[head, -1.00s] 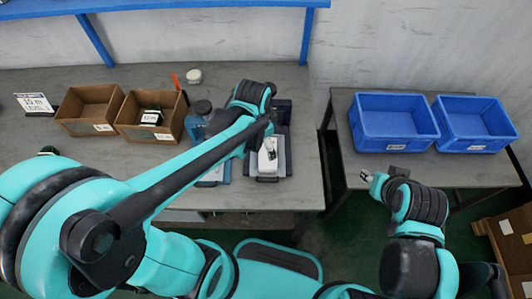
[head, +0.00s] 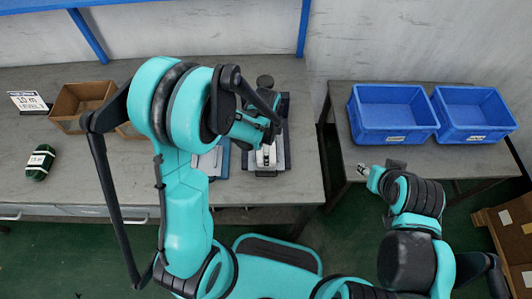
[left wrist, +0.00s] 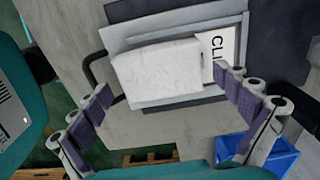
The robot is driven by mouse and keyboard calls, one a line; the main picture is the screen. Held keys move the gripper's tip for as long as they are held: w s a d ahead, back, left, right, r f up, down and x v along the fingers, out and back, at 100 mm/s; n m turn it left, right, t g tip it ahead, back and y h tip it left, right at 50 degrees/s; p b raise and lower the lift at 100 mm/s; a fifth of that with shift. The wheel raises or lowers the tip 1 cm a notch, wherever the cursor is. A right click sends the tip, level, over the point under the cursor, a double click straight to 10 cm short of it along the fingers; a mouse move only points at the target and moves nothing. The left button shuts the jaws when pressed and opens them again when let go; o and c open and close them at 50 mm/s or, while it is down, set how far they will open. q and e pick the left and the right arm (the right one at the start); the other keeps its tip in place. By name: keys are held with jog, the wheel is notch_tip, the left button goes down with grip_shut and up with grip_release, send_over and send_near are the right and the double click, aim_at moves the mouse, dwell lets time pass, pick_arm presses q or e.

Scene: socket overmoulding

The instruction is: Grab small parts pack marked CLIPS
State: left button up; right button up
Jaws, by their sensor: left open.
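A white pack (left wrist: 158,72) lies on a grey tray with a dark base (left wrist: 135,18), beside a white label (left wrist: 219,52) reading "CLI", the rest hidden by a finger. In the head view the white pack (head: 266,156) sits on the dark-framed tray (head: 282,168) near the bench's right end. My left gripper (left wrist: 168,84) is open, with one finger pair on each side of the pack in the left wrist view; I cannot tell whether they touch it.
A blue-grey tray (head: 208,163) stands just left of the pack's tray. A brown bin (head: 70,122), a sign (head: 28,102) and a dark green bundle (head: 40,161) are on the left. Two blue crates (head: 392,113) (head: 474,115) stand on the right table.

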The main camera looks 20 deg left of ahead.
pick_arm(q)
jog(key=shift+f, duration=0.55)
jog(key=c, duration=1)
jog(key=shift+r, duration=0.1)
